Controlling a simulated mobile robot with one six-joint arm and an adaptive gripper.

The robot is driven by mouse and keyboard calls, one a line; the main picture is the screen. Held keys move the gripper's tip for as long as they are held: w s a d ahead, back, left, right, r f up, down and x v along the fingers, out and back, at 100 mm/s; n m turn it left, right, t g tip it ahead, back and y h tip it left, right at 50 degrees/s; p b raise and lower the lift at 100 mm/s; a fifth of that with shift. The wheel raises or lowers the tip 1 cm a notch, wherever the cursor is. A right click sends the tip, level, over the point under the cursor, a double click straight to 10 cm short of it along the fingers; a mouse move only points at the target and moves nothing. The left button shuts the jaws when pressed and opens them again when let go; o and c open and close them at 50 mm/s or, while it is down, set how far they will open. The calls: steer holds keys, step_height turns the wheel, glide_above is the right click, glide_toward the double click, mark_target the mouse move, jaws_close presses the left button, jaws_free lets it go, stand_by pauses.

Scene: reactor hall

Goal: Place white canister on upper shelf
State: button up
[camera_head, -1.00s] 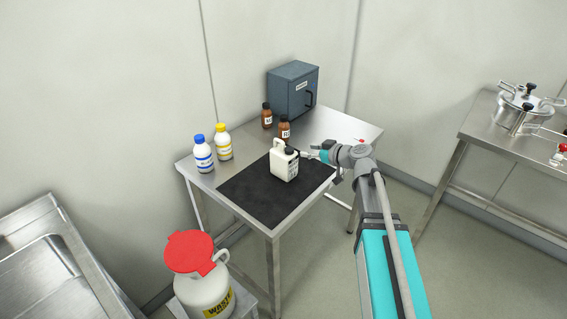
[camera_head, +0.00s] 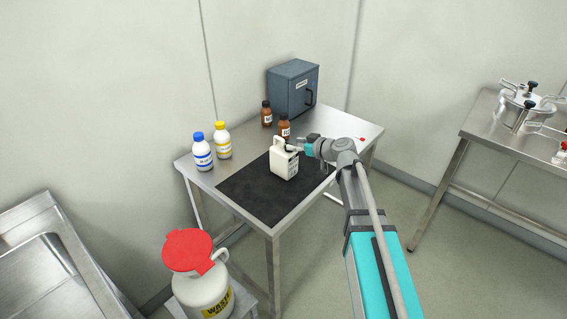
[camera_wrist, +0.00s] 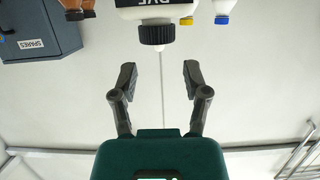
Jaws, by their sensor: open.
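The white canister (camera_head: 284,165) stands upright on the black mat (camera_head: 245,190) on the steel table, its handle to the left. My gripper (camera_head: 298,147) is at the right of its top and hides the cap in the head view. In the wrist view the picture is upside down; the canister (camera_wrist: 157,12) with its black cap (camera_wrist: 157,33) shows at the top edge, ahead of the fingertips. My gripper (camera_wrist: 160,78) is open there, with nothing between its fingers. I see no upper shelf in either view.
Brown bottles (camera_head: 283,125) stand just behind the canister, near a grey cabinet (camera_head: 292,88). A blue-capped bottle (camera_head: 202,153) and a yellow-capped bottle (camera_head: 222,141) stand at the left. A waste container (camera_head: 205,290) is in front; another table (camera_head: 480,118) stands right.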

mark_target(280, 146)
steer(key=shift+x, duration=1.25)
steer(key=shift+b+x, duration=0.8)
steer(key=shift+x, duration=1.85)
steer(key=shift+w+r, duration=0.1)
steer(key=shift+r, duration=0.05)
jaws_close()
